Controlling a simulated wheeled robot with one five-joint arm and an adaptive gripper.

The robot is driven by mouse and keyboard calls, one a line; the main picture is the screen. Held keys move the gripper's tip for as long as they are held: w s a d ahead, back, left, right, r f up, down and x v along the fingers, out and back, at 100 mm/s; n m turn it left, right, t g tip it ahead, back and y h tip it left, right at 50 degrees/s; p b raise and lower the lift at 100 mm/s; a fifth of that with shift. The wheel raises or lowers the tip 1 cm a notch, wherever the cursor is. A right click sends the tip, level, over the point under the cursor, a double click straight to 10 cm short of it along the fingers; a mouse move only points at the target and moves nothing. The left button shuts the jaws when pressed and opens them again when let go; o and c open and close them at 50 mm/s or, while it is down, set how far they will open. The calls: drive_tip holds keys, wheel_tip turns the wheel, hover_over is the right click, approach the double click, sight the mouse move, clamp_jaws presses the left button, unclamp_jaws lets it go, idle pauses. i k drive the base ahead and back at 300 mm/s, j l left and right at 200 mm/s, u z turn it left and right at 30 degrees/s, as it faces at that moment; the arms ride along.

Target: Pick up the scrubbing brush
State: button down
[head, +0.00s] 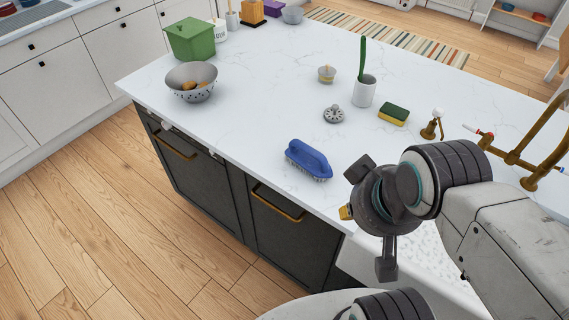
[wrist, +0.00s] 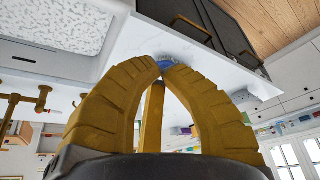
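The scrubbing brush (head: 308,158) has a blue back and pale bristles. It lies on the white marble counter near its front edge in the head view. My gripper (head: 345,212) is to the right of and nearer than the brush in the head view, apart from it. Only a yellow fingertip shows there. In the wrist view the yellow fingers of my gripper (wrist: 166,66) meet at the tips with nothing seen between them. The blue brush (wrist: 166,59) shows just beyond the tips, partly hidden by them.
A sponge (head: 393,115), a white cup (head: 364,91) with a green-handled brush, and a sink strainer (head: 333,114) stand behind the brush. A grey colander (head: 191,81) and green bin (head: 190,39) are at the left. A brass faucet (head: 535,160) is at the right.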

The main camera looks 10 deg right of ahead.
sight(313, 161)
drive_tip(key=i+j+u, duration=0.1)
drive_tip(key=i+j, duration=0.55)
drive_tip(key=j, duration=0.2)
drive_tip(key=i+j+u, duration=0.15)
drive_tip(key=i+j, duration=0.55)
drive_tip(key=j, duration=0.1)
